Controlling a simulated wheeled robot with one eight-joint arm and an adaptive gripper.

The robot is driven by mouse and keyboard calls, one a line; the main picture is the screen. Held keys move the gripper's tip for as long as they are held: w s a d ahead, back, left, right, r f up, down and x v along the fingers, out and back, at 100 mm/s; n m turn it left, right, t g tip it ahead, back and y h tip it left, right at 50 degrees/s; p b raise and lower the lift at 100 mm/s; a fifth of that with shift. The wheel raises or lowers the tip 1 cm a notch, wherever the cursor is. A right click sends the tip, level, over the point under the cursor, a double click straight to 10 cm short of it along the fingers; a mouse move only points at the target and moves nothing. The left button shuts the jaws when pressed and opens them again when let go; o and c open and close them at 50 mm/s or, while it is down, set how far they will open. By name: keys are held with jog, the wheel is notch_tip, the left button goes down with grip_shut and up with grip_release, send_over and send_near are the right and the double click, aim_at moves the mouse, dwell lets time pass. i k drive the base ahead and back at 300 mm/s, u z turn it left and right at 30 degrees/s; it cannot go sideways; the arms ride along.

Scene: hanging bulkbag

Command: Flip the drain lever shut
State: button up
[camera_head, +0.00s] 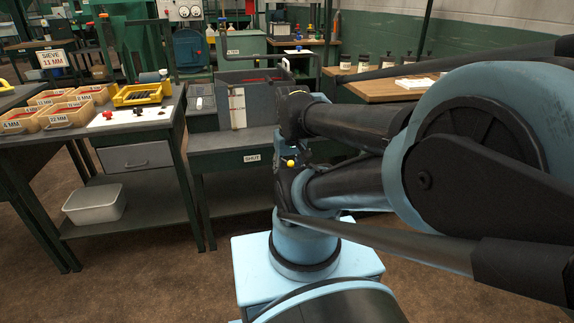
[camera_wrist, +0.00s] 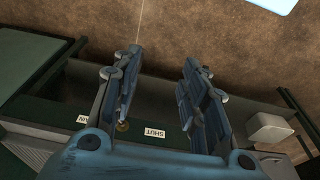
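The drain lever's small yellow knob (camera_head: 291,163) shows in the head view at the bench front, right of the SHUT label (camera_head: 252,158) and close beside my arm. In the wrist view a brass-coloured knob (camera_wrist: 122,127) sits low, beside the base of the left finger. The SHUT label (camera_wrist: 155,133) lies upside down between the fingers there. A second label (camera_wrist: 82,120), partly covered, is to the left. My gripper (camera_wrist: 163,75) is open, its two blue fingers well apart and nothing visible between their tips. The lever's shaft is not clear. My arm hides the gripper in the head view.
A grey basin (camera_head: 248,98) with a bent pipe stands on the bench above the label. A table (camera_head: 100,135) with several labelled trays is at left.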

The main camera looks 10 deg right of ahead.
aim_at(291, 163)
jog(key=z, duration=1.3)
jog(key=k, duration=0.95)
jog(key=u, duration=0.7)
jog(key=i, duration=0.5)
